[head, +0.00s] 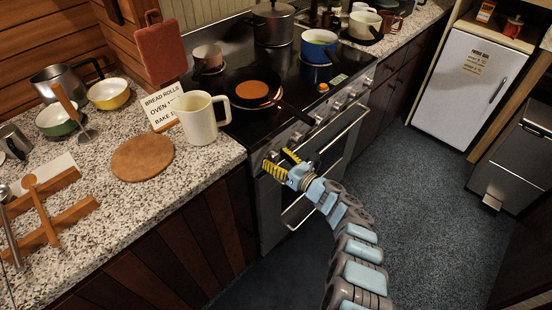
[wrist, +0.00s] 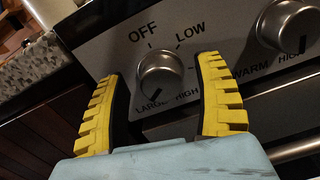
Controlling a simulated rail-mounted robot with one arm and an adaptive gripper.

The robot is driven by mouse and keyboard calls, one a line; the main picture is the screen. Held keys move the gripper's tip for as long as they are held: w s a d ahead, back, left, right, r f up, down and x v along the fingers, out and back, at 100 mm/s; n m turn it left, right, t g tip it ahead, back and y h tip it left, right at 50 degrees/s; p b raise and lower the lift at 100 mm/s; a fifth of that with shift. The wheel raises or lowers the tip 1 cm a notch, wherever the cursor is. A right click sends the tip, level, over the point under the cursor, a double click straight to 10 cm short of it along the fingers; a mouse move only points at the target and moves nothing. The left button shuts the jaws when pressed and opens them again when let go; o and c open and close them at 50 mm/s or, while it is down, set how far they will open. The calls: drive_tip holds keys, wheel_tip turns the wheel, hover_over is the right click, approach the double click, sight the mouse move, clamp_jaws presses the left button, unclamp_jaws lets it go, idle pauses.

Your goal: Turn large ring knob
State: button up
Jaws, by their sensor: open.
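The large ring knob (wrist: 161,75) is a round metal knob on the stove's front panel. Labels OFF, LOW, HIGH and LARGE are printed around it, and its dark pointer mark faces the lower left, near LARGE. My gripper (wrist: 166,72) has yellow ridged fingers, open, one on each side of the knob, with gaps visible; I cannot tell the depth between fingertips and panel.
Another knob (wrist: 290,25) marked WARM and HIGH sits to the right. The oven handle (head: 325,170) runs below the panel. A frying pan (head: 232,98) with orange contents is on the stove, its handle reaching toward the front edge. A cream pitcher (head: 203,120) stands on the counter beside it.

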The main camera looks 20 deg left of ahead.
drive_tip(key=c, duration=1.2)
drive_tip(key=shift+n, duration=0.4)
drive_tip(key=n, duration=0.2)
drive_tip(key=shift+n+b, duration=0.3)
drive_tip(key=shift+n, duration=0.1)
drive_tip(key=shift+s+f+n+b, duration=0.1)
drive_tip(key=shift+f+n+b, duration=0.1)
drive_tip(key=shift+n+b, duration=0.5)
drive_tip(key=n+b, duration=0.3)
drive_tip(key=n, duration=0.1)
drive_tip(key=shift+f, duration=0.1)
drive_tip(key=shift+s+n+b, duration=0.1)
drive_tip(key=shift+n+b, duration=0.9)
drive_tip(key=shift+a+r, duration=0.1)
drive_tip(key=shift+r, duration=0.1)
drive_tip(key=o, duration=1.2)
